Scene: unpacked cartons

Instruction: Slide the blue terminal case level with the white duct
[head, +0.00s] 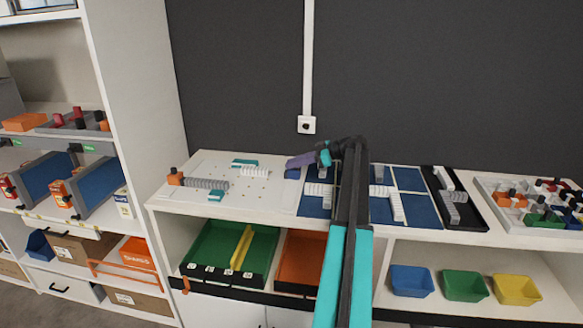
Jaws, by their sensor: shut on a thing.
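The blue terminal case (292,174) is a small dark blue-purple block at the right part of the white perforated board (235,192). My gripper (293,166) reaches over from the right and is shut on it; the fingers and wrist hide much of the case. The white duct (255,172) is a short slotted strip lying on the same board, left of the case with a gap between them. Whether the two are level is too small to tell exactly.
A grey slotted duct (207,183), an orange block (175,177) and teal pieces (216,196) sit on the board. Dark blue panels (410,180) with white slotted strips lie to the right, partly behind my arm. A dark wall (240,70) stands behind the worktop.

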